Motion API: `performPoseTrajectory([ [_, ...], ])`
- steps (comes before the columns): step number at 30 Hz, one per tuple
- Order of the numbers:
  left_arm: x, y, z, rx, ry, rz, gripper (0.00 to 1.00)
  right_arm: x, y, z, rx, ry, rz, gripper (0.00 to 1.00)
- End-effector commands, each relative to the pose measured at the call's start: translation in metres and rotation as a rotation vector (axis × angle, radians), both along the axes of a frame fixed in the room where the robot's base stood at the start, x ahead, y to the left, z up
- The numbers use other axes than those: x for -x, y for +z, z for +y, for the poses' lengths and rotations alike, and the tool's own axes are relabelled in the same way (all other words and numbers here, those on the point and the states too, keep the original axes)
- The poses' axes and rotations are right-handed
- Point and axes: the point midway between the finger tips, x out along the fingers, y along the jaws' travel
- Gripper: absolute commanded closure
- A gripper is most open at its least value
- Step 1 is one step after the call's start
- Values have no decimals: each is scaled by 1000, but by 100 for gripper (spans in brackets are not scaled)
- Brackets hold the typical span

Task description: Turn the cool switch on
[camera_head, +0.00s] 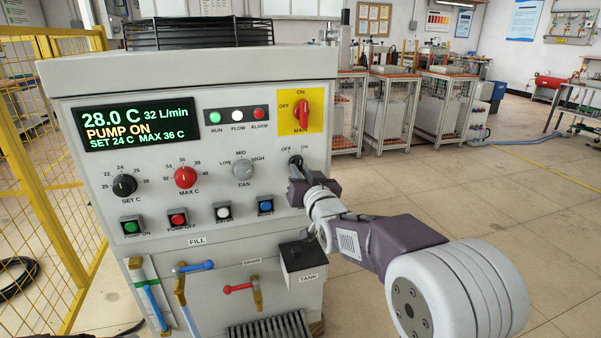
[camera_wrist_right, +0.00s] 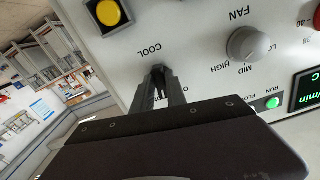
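The cool switch (camera_head: 295,160) is a small dark knob on the white front panel, below OFF and ON marks and under the yellow main switch plate. In the right wrist view its COOL label shows upside down beside the fingertips. My right gripper (camera_head: 297,178) reaches the panel from the lower right. In the right wrist view, its fingers (camera_wrist_right: 159,82) are close together around the dark knob and cover most of it. Which mark the knob points to is hard to tell. My left gripper is not in view.
The grey fan knob (camera_head: 243,169) is to the left of the cool switch. The red main switch (camera_head: 302,114) is above it. Open floor extends to the right.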

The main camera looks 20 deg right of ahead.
Motion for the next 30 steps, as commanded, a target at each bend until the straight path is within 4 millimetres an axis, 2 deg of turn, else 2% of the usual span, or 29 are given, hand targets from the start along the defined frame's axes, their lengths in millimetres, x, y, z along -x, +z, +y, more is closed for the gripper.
performPoseTrajectory([
  [10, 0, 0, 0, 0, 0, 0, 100, 0, 0, 0, 1, 0, -1, 64],
  [13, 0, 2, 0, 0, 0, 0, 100, 6, 2, 0, 1, 0, -1, 64],
  [17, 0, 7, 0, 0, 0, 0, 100, 26, 3, -1, 1, 0, -1, 64],
  [24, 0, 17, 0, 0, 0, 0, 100, 74, 3, -3, 0, 0, -2, 64],
  [30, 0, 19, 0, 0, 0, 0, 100, 91, 1, -3, 0, 0, -1, 64],
])
